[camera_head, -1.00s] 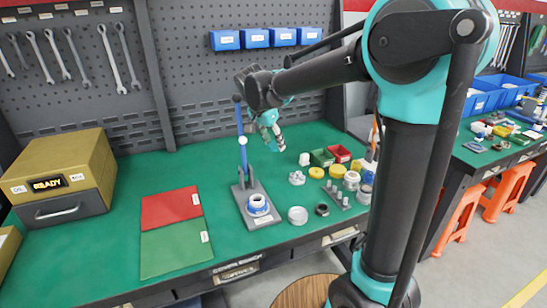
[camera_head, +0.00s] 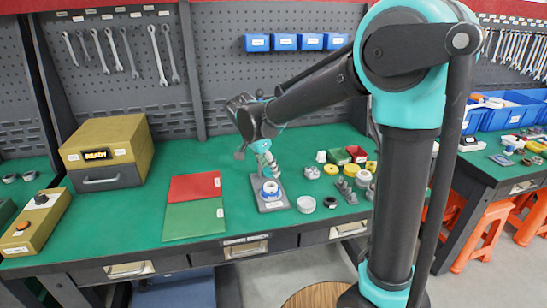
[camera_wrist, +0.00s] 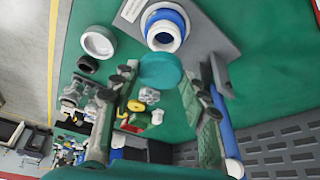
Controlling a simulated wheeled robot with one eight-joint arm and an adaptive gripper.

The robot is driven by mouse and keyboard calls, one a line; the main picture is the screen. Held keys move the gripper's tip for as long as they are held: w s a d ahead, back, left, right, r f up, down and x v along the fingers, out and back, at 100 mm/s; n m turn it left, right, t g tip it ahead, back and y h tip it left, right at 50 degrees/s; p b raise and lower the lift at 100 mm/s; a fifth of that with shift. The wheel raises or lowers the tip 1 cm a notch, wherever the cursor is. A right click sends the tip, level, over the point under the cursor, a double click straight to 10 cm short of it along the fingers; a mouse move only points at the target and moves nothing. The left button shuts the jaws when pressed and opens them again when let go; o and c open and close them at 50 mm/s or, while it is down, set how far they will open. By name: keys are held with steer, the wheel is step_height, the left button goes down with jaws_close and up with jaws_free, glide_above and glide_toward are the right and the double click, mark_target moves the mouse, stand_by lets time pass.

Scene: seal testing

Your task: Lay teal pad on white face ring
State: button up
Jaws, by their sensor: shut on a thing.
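My gripper (camera_wrist: 160,78) is shut on the teal pad (camera_wrist: 160,70), a flat round disc held between its fingertips. In the head view my gripper (camera_head: 264,155) hangs just above the grey fixture plate (camera_head: 281,204). The white ring (camera_wrist: 165,34), with a blue band around it, stands on that plate. It also shows in the head view (camera_head: 271,190). The pad is not clearly visible in the head view.
A separate white ring (camera_head: 306,204) and a dark ring (camera_head: 330,202) lie right of the plate. A red and green mat (camera_head: 193,220) lies left. A blue lever (camera_wrist: 222,120) rises beside my gripper.

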mark_target(269, 186)
steer(key=shift+s+a+f, duration=0.1)
steer(key=shift+f, duration=2.25)
steer(key=shift+f, duration=0.1)
steer(key=o, duration=1.2)
steer(key=shift+r, duration=3)
